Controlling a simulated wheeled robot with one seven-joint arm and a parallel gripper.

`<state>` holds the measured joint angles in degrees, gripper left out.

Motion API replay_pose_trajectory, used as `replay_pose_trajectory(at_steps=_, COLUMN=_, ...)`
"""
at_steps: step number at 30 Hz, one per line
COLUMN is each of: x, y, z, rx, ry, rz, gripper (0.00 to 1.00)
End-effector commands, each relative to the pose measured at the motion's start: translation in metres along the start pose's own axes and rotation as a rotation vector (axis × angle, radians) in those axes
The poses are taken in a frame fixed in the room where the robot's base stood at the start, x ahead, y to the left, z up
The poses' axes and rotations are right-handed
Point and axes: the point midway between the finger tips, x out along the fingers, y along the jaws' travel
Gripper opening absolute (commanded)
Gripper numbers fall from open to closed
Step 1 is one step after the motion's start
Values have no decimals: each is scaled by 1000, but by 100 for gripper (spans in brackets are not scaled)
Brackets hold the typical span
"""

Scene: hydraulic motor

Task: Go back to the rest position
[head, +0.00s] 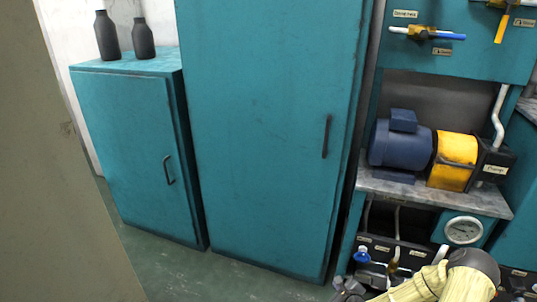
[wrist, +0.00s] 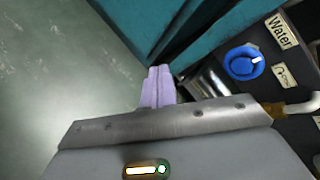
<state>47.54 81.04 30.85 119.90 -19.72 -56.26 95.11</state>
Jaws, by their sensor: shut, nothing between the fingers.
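My gripper shows in the wrist view (wrist: 160,72), its pale purple fingers together with nothing between them. The fingers point toward the green floor (wrist: 60,60) and the lower edge of a teal cabinet. A blue round knob (wrist: 243,62) by a "Water" label is to the right of the fingers, apart from them. In the head view my cream arm enters at the bottom right, with the gripper end low in the picture near the same blue knob (head: 361,256); the fingers are not clear there.
A tall teal cabinet (head: 265,130) and a low cabinet (head: 130,150) with two dark bottles stand at left and middle. A blue and yellow motor pump (head: 400,148) sits on a shelf above a round gauge (head: 463,230). Valves with levers (head: 425,33) are on the upper panel.

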Motion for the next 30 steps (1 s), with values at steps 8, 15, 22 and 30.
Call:
replay_pose_trajectory(at_steps=8, x=-44, y=-15, z=57, rx=-545, ry=21, rz=233, gripper=0)
replay_pose_trajectory(at_steps=15, x=-93, y=-31, z=98, rx=-966, ry=29, rz=407, gripper=0)
replay_pose_trajectory(at_steps=22, x=-151, y=-49, z=138, rx=-1325, ry=22, rz=558, gripper=0)
replay_pose_trajectory(at_steps=30, x=-230, y=-66, z=185, rx=-1683, ry=-20, rz=716, gripper=0)
